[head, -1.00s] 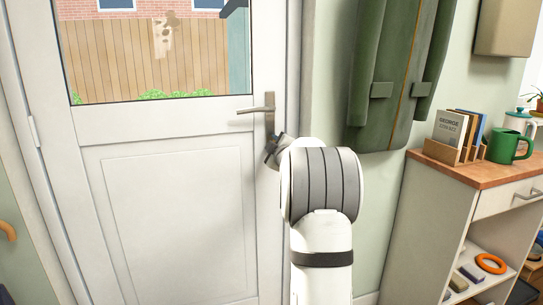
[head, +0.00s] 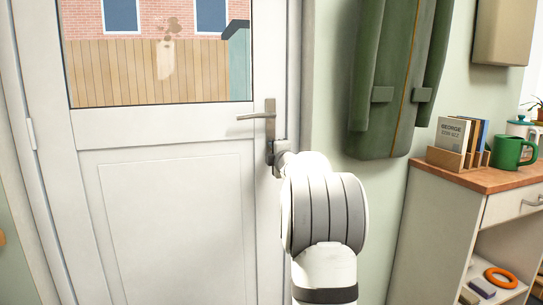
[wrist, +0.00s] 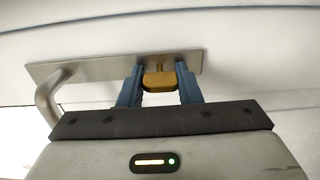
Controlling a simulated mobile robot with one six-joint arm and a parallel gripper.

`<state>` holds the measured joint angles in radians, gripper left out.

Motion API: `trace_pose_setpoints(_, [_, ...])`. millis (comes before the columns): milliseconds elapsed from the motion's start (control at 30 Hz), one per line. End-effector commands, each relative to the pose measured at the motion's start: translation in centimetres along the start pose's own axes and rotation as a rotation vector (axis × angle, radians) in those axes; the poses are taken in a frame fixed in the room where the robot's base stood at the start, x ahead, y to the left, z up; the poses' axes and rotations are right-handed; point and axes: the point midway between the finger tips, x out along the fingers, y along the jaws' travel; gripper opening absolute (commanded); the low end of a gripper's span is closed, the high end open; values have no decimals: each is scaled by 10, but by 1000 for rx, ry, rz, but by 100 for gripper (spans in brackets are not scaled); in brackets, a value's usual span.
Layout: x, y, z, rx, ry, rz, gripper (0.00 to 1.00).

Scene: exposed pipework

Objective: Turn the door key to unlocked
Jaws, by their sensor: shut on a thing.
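The brass door key (wrist: 158,80) sits in the metal lock plate (wrist: 95,68) in the wrist view, its bow between the two blue fingers. My gripper (wrist: 159,88) is shut on the key. In the head view my gripper (head: 277,152) is at the lower part of the plate, below the lever handle (head: 257,116), and my arm hides the key there. The handle (wrist: 45,95) also shows at the left in the wrist view. The white door (head: 170,210) looks closed.
A green coat (head: 388,95) hangs on the wall right of the door. A cabinet (head: 440,215) with a wooden top stands at the right, with a green mug (head: 508,153) and books (head: 455,135) on it. The space before the door's left side is clear.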

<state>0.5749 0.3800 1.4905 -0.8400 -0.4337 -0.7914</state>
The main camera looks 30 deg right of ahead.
Motion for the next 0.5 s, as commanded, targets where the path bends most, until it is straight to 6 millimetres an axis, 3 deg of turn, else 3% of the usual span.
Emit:
trace_pose_setpoints(367, [0, -1, -2, -5, 3, -1, 8])
trace_pose_setpoints(400, [0, -1, -2, -5, 3, -1, 33])
trace_pose_setpoints(500, [0, -1, -1, -4, 2, -1, 42])
